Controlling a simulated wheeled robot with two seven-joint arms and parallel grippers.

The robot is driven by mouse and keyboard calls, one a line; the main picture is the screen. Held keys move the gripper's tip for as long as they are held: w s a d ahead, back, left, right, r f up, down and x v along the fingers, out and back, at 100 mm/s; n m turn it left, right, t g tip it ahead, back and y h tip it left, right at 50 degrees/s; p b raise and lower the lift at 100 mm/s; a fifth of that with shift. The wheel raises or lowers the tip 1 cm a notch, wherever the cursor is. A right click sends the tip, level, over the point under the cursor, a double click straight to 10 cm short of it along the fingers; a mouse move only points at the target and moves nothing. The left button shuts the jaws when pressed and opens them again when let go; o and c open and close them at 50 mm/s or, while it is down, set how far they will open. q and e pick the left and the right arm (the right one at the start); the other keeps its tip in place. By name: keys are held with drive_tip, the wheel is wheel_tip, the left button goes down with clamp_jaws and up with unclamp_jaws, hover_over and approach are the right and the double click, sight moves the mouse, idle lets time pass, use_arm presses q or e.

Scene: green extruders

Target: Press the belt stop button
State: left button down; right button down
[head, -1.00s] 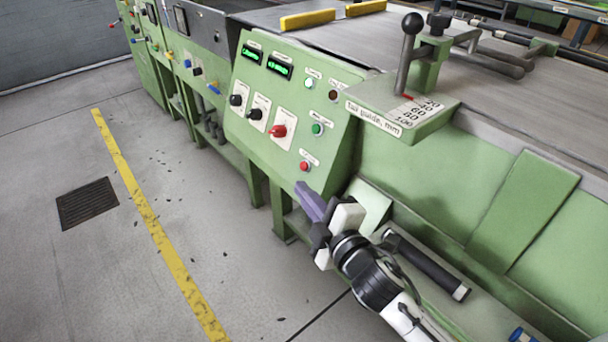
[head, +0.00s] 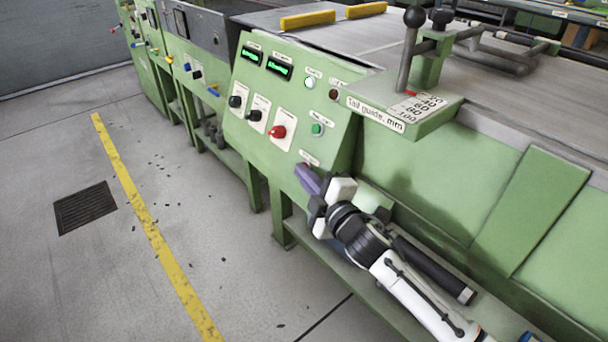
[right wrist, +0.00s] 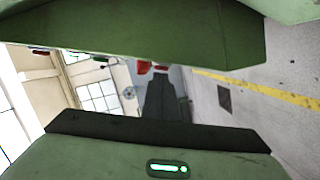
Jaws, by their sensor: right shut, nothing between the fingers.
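The green control panel (head: 290,110) carries several knobs, lamps and buttons; its small labels are too blurred to read. A small red button low on the panel, under a white label (head: 309,158), is now almost wholly hidden by my right gripper (head: 307,178). The gripper is shut and empty, its purple fingertips at the panel's lower part where that button sits. I cannot tell whether they touch it. A green button (head: 317,130) and a dark red round one (head: 333,95) are higher up. My left gripper is not in view.
A red knob (head: 278,132) and two black knobs sit left of the buttons. The tail guide bracket (head: 400,110) juts out above right. The floor at left is open.

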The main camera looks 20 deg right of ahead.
drive_tip(key=shift+w+d+f+p, duration=0.2)
drive_tip(key=shift+d+p, duration=0.1)
drive_tip(key=shift+d, duration=0.25)
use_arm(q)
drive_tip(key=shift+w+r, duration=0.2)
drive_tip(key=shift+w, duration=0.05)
use_arm(e)
drive_tip(key=shift+w+d+f, duration=0.1)
drive_tip(key=shift+d, duration=0.3)
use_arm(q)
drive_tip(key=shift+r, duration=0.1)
use_arm(e)
drive_tip(key=shift+a, duration=0.4)
use_arm(q)
drive_tip(key=p, duration=0.3)
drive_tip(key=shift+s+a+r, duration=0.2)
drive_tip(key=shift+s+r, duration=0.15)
use_arm(e)
drive_tip(key=s+a+r, duration=0.1)
drive_tip(key=s, duration=0.4)
drive_tip(key=s+a+r, duration=0.1)
drive_tip(key=s, duration=0.5)
drive_tip(key=shift+s+a+r, duration=0.15)
drive_tip(key=shift+a+r, duration=0.15)
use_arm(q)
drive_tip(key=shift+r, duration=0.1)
